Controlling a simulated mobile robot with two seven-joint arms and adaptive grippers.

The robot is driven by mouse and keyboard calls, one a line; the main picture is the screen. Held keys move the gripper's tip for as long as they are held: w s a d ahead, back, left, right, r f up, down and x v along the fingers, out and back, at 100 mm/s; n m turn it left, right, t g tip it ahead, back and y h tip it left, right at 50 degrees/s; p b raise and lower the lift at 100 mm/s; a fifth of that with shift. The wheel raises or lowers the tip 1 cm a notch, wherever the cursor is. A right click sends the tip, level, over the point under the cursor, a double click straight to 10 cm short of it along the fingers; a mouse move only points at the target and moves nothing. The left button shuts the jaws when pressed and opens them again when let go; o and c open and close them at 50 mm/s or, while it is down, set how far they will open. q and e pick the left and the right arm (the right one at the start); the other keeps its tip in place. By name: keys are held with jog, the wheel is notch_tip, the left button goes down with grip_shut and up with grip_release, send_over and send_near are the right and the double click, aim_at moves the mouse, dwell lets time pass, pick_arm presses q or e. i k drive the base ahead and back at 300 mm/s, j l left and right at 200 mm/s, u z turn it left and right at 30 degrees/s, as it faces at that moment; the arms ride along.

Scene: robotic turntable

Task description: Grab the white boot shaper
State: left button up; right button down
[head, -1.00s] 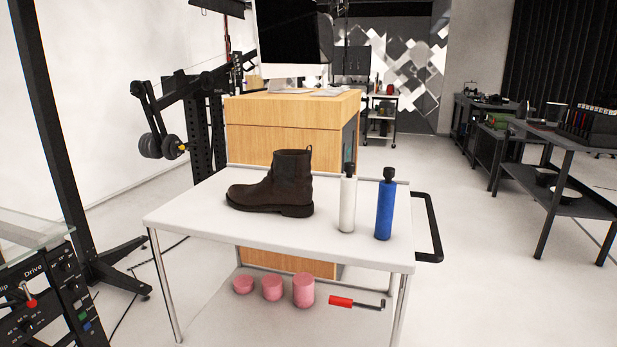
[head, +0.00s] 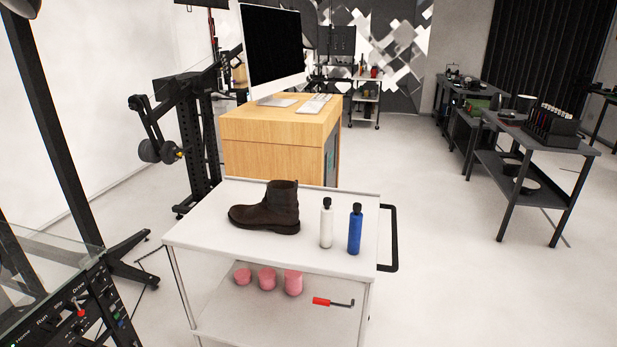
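The white boot shaper (head: 326,226) is a white cylinder with a black top. It stands upright on the top shelf of a white cart (head: 200,232), right of a dark brown boot (head: 268,212). A blue cylinder of the same shape (head: 355,231) stands just right of it, with a small gap between them. Neither of my grippers shows in the head view.
The cart has a black handle (head: 392,240) on its right side. Its lower shelf holds pink cylinders (head: 267,279) and a red-handled tool (head: 322,301). A wooden desk (head: 265,150) stands behind. A control panel (head: 75,315) is at lower left. Floor right of the cart is clear.

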aim_at(326, 217)
jog(key=i+l+u, duration=0.1)
jog(key=l, duration=0.2)
jog(key=i+l, duration=0.2)
jog(key=i+l+u, duration=0.15)
jog(key=l, duration=0.25)
jog(key=i+l+u, duration=0.1)
jog(key=l, duration=0.2)
